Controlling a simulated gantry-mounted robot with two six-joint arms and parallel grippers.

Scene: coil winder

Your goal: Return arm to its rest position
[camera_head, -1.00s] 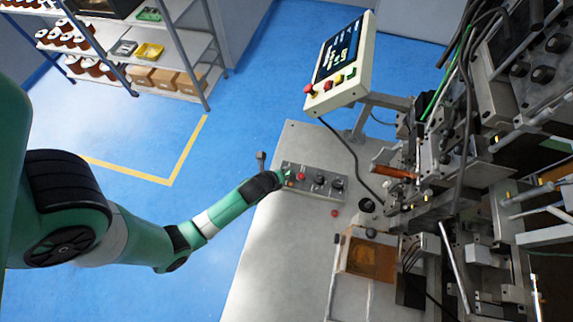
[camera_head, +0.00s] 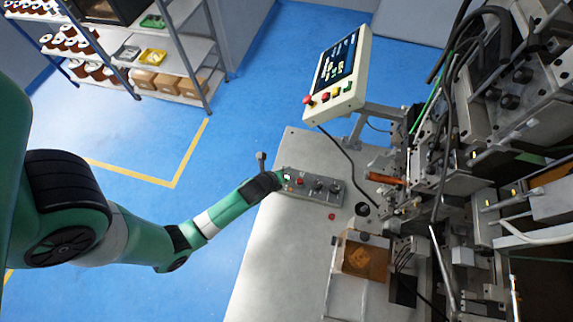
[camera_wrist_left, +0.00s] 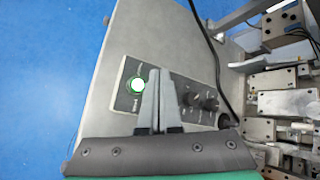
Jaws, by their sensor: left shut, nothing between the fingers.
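My left arm comes in from the left in the head view, and its gripper (camera_head: 284,179) is at the left end of the grey control panel (camera_head: 325,197). In the left wrist view the gripper (camera_wrist_left: 161,73) has its two fingers together, shut and empty, in front of the panel (camera_wrist_left: 178,78). A brightly lit green button (camera_wrist_left: 138,85) shows just left of the fingers. Dark knobs (camera_wrist_left: 197,101) lie to their right. Whether the fingertips touch the panel cannot be told. My right gripper is not in view.
The coil winding machine (camera_head: 470,180) fills the right side. A tilted screen box (camera_head: 338,75) stands behind the panel. Blue floor is open on the left, with a shelf (camera_head: 170,60) at the back.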

